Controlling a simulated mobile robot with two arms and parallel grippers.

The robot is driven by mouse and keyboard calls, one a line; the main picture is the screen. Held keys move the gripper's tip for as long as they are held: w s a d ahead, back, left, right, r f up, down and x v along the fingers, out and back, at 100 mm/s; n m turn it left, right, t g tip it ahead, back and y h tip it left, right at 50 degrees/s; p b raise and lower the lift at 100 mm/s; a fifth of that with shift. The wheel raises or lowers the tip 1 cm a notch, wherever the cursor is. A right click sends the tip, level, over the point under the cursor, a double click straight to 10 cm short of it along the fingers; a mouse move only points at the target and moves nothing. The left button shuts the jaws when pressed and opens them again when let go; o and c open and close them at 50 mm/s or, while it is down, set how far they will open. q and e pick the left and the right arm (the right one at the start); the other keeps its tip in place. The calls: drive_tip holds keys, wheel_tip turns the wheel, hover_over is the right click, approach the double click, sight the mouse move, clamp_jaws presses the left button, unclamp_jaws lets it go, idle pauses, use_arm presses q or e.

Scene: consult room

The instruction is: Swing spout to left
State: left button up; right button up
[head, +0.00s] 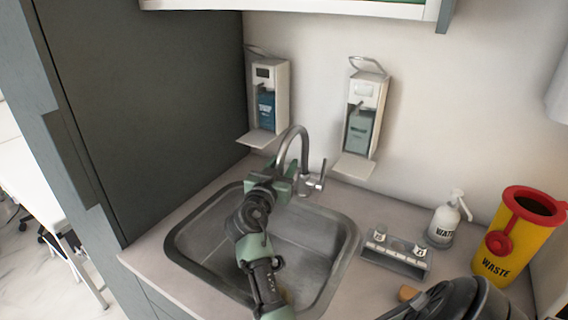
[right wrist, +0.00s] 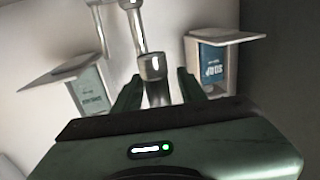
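The metal spout (head: 297,137) is a curved chrome faucet at the back of the sink. It arches up and over toward the basin, with its lever handle (head: 319,178) on the right of its base. My right gripper (head: 284,176) is at the spout's hanging end, above the rear of the sink, and partly hides it. In the right wrist view the fingers of my right gripper (right wrist: 158,92) are apart, with the spout end (right wrist: 152,67) between them or just past them; I cannot tell if they touch it. My left gripper is not in view.
The steel sink (head: 338,240) lies below. Two wall dispensers (head: 283,88) (head: 372,98) flank the faucet above. A small rack (head: 396,262), a pump bottle (head: 441,226) and a yellow waste bin (head: 505,245) stand on the right. A dark cabinet side (head: 150,110) borders the left.

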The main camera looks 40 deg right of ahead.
clamp_jaws()
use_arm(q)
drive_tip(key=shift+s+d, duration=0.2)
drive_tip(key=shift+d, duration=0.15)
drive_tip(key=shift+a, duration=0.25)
use_arm(e)
drive_tip(key=shift+d, duration=0.1)
idle(0.5)
